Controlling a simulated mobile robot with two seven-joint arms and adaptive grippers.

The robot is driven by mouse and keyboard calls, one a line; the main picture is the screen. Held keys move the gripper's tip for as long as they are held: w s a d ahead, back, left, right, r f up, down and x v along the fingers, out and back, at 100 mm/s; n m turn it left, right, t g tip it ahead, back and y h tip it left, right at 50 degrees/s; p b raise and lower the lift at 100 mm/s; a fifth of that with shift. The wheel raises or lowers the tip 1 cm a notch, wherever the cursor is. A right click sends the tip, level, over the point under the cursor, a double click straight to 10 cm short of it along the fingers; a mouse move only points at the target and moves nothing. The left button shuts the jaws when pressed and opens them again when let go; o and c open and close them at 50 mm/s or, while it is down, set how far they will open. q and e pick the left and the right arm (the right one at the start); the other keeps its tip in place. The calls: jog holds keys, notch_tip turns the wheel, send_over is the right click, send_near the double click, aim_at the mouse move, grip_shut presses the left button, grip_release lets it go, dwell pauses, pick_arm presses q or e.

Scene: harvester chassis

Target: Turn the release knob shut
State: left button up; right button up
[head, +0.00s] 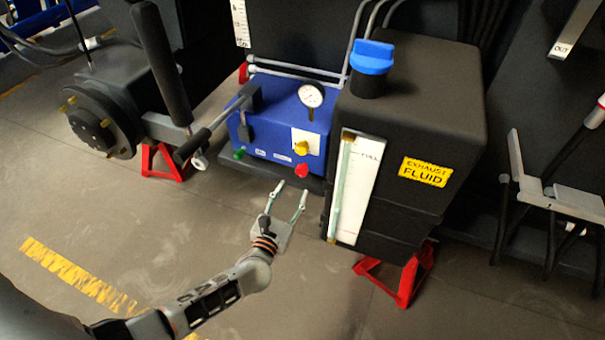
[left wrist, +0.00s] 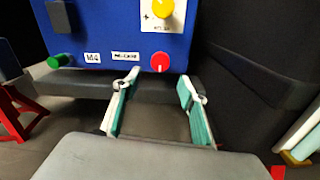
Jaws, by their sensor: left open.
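A blue pump box (head: 262,122) carries a red knob (head: 302,170) low on its front, a yellow knob (head: 301,148) on a white plate above it, and a green knob (head: 238,153) at the left. The labels are too small to read, so I cannot tell for sure which is the release knob. My right gripper is not in view.
A black exhaust fluid tank (head: 440,110) with a blue cap (head: 371,57) stands close at the right of the box. A pump handle (head: 212,128) sticks out at the left. Red stands (head: 165,163) are on the floor. The floor in front is clear.

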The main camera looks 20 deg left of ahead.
aim_at(301, 174)
pick_arm(q)
jog(key=w+b, duration=0.1)
jog(key=w, duration=0.5)
jog(key=shift+w+r, duration=0.1)
jog(key=shift+w, duration=0.25)
jog(key=shift+w+r, duration=0.15)
jog(key=shift+w, duration=0.45)
jog(key=c, duration=1.1)
